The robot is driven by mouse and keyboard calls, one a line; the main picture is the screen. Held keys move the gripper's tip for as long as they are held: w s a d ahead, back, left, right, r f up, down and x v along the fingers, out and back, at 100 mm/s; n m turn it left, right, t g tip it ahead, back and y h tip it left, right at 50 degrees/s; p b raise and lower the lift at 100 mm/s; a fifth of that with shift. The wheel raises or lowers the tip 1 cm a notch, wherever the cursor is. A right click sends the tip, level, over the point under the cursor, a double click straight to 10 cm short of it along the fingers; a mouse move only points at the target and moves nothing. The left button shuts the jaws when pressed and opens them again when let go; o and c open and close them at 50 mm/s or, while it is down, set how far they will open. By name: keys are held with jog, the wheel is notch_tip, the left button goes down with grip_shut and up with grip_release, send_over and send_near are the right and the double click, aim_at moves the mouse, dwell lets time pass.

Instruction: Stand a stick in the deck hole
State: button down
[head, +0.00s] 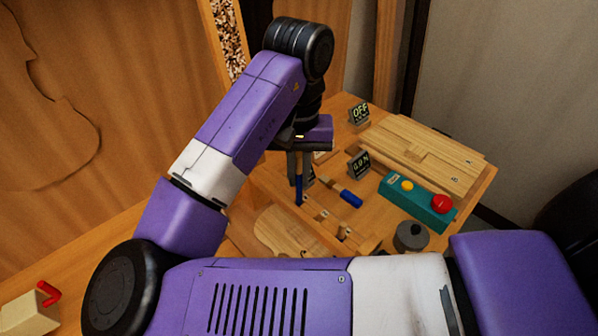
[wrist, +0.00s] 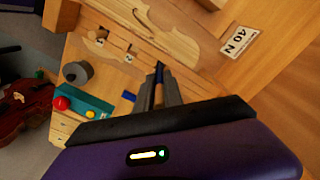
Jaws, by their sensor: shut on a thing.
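My gripper (head: 303,160) is shut on a blue stick (head: 298,188) and holds it roughly upright, tip down. The wrist view shows the blue stick (wrist: 159,72) just beyond the fingertips (wrist: 158,92). Its lower end is close to the wooden deck (wrist: 145,28), beside a violin-shaped plate (head: 290,236). I cannot tell whether the tip is in a hole or above the wood. Labelled openings (wrist: 129,51) lie in a row beside it. A second blue-ended piece (head: 346,197) lies on the bench; it also shows in the wrist view (wrist: 128,97).
A pale wooden panel (head: 420,148) lies at the back right.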

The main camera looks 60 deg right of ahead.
aim_at(299, 193)
jog(key=shift+r+p, duration=1.65)
jog(key=shift+p, duration=0.05)
jog(key=shift+p, duration=0.8)
dwell(0.9)
jog(key=shift+f+b, duration=2.9)
jog(key=shift+f, duration=1.7)
